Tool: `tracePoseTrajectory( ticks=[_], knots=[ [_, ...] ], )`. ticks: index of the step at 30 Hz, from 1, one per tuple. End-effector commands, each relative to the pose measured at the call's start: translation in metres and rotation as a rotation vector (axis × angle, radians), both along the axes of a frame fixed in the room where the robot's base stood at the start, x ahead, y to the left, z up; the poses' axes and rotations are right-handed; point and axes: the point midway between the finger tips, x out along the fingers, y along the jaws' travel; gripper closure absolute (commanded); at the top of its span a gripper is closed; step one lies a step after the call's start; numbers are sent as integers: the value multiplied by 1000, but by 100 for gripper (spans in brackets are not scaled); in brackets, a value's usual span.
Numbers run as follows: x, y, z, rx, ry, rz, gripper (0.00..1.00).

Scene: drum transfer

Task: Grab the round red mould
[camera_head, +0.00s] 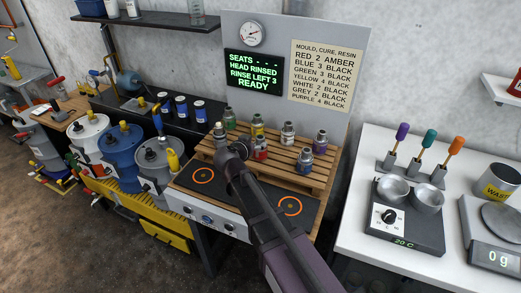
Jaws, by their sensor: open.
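The round red mould (262,153) stands on the wooden pallet rack (285,176) on the bench, with a pale top. The gripper is open. My arm's end hides part of the rack.
Close around stand a yellow mould (257,127), a green one (231,118), a white one (288,134), a purple one (320,142) and a blue one (305,159). Orange-ringed seats (290,205) lie in front. Drums (122,147) stand left; a white table (350,215) stands right.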

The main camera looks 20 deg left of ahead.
Motion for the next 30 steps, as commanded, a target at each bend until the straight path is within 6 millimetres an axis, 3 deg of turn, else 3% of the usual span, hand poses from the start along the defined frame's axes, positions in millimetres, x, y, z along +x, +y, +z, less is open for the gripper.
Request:
tracePoseTrajectory(
  ticks=[15, 30],
  knots=[
    [43, -7, -21, 1, 0, -1, 14],
    [47, -9, -21, 0, 0, -2, 14]
  ],
)
